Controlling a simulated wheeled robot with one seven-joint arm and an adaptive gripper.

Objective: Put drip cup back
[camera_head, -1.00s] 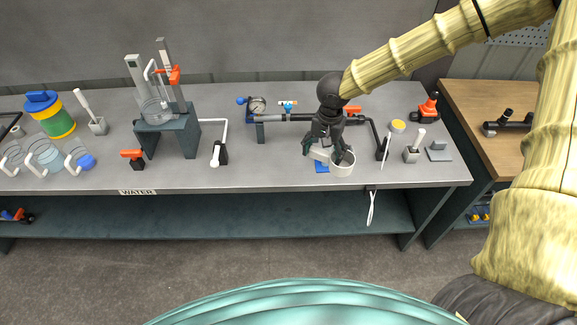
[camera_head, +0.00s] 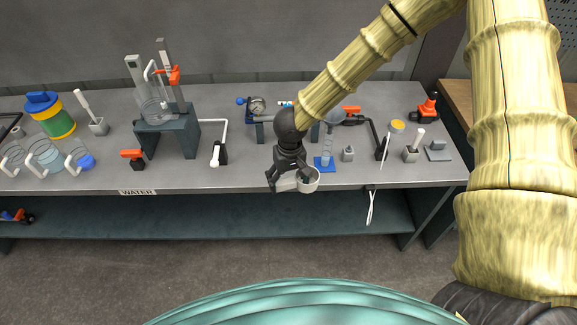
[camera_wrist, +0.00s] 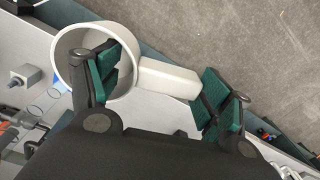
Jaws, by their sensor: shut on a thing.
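The drip cup is a white round cup with a thick pale block-like arm on its side. It hangs in my gripper (camera_head: 292,186) at the front edge of the bench, in the head view (camera_head: 311,183). In the wrist view the cup's round bowl (camera_wrist: 68,50) is at upper left and its arm (camera_wrist: 168,78) lies between the green-padded fingers of my gripper (camera_wrist: 165,90). One finger overlaps the bowl's rim and partly hides it. A blue square pad (camera_head: 325,168) with a clear cylinder (camera_head: 327,150) on it stands right of my gripper.
A small grey block (camera_head: 348,154) stands right of the pad. A white strap (camera_head: 370,206) hangs from the front edge.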

